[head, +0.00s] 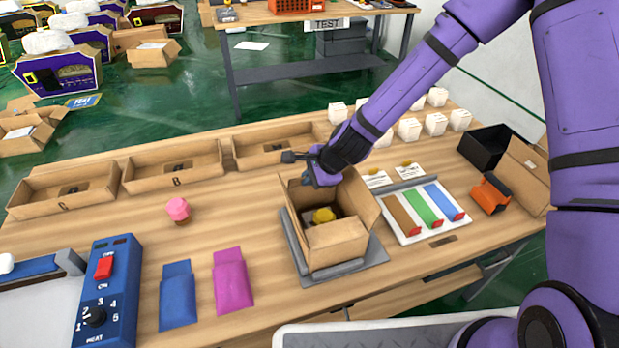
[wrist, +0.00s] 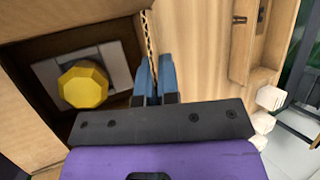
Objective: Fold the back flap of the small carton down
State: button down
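The small carton (head: 338,248) stands open on a grey plate (head: 366,262) at the middle of the bench. A yellow faceted cap (head: 323,215) shows inside it, and also in the wrist view (wrist: 83,86), set in a grey insert. The back flap (head: 296,190) looks raised, partly hidden by my gripper. My gripper (head: 318,181) is at the carton's back edge.
A colour-strip tray (head: 424,232) and an orange-black tool (head: 490,195) lie to the right. Several small white boxes (head: 409,130) stand behind. Open trays (head: 172,168) line the back left. A pink item (head: 178,209) and two pouches (head: 232,280) lie to the left, with bare bench between.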

jog(key=shift+s+d+f+n+t+y, duration=0.1)
jog(key=shift+s+f+n+t+y, duration=0.15)
jog(key=shift+t, duration=0.55)
jog(key=shift+s+d+f+n+t+y, duration=0.1)
jog(key=shift+s+f+n+t+y, duration=0.2)
jog(key=shift+t, duration=0.5)
jog(key=shift+s+f+n+t+y, duration=0.15)
jog(key=shift+t+y, duration=0.2)
jog(key=shift+t, duration=0.45)
jog(key=shift+r, duration=0.1)
jog(key=c, duration=1.8)
grip_release()
jog(key=o, duration=0.5)
jog(key=shift+c, duration=0.2)
